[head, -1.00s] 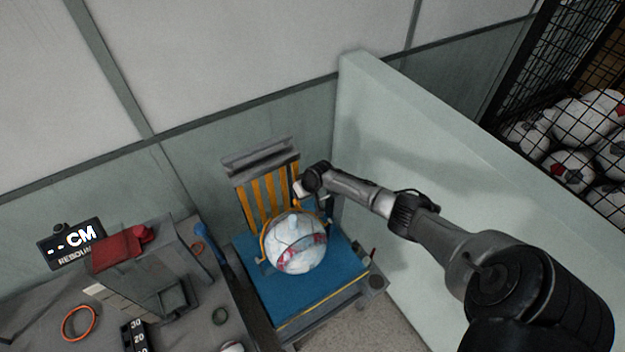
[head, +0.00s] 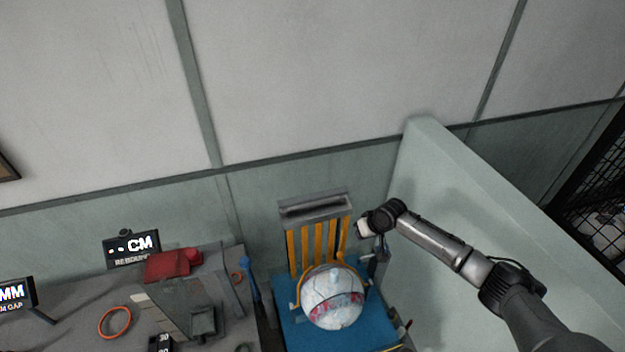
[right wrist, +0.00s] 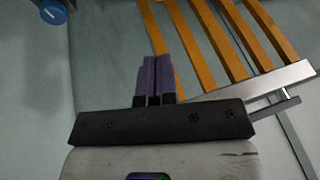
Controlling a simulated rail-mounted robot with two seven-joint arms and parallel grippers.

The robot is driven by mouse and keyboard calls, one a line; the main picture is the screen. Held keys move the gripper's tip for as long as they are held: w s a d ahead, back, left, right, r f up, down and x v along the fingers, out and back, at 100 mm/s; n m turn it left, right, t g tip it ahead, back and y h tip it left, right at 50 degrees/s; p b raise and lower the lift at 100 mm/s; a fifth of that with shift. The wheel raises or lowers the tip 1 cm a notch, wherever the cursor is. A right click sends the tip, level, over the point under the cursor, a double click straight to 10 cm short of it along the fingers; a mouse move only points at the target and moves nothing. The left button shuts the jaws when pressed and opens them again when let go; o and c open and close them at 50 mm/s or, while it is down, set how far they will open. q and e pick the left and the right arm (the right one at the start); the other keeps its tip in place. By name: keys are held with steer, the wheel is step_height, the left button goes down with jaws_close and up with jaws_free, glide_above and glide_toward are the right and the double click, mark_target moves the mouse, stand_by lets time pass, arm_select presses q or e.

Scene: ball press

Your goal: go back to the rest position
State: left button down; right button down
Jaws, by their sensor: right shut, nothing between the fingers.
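My right gripper (right wrist: 157,78) shows in the right wrist view with its two purple fingers pressed together and nothing between them. In the head view my right arm comes in from the lower right, and its wrist end is beside the press, right of the yellow bars (head: 318,245). The fingers themselves are hard to make out there. The bars also show behind the fingers in the right wrist view (right wrist: 205,40). A white ball (head: 332,298) with red and blue marks sits on the blue platform (head: 300,333) in front of the bars, apart from my gripper. My left gripper is not in view.
A pale partition (head: 430,170) stands right of the press, close to my right arm. At left, a grey bench holds a red-topped device (head: 172,265), an orange ring (head: 115,322) and a display (head: 132,248). A ball cage (head: 600,190) is at far right.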

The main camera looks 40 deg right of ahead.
steer(key=s+a+r+n+t+h+p, duration=0.1)
steer(key=s+a+r+n+h, duration=0.15)
steer(key=a+r+n, duration=0.5)
steer(key=s+a+r+n+h+p, duration=0.1)
steer(key=s+a+r+n+h, duration=0.2)
steer(key=a, duration=0.8)
steer(key=s+a+r+m+y+p, duration=0.2)
steer(key=s+a+m+y, duration=0.15)
steer(key=s+a, duration=0.75)
steer(key=s+a+f+g, duration=0.1)
steer(key=s+f, duration=0.1)
steer(key=s, duration=0.3)
steer(key=s+a+f+g+y+p, duration=0.1)
steer(key=s+a+f, duration=0.1)
steer(key=s, duration=0.4)
steer(key=shift+a+f+g+p, duration=0.15)
steer(key=shift+f+g+p, duration=0.15)
steer(key=shift+f, duration=0.15)
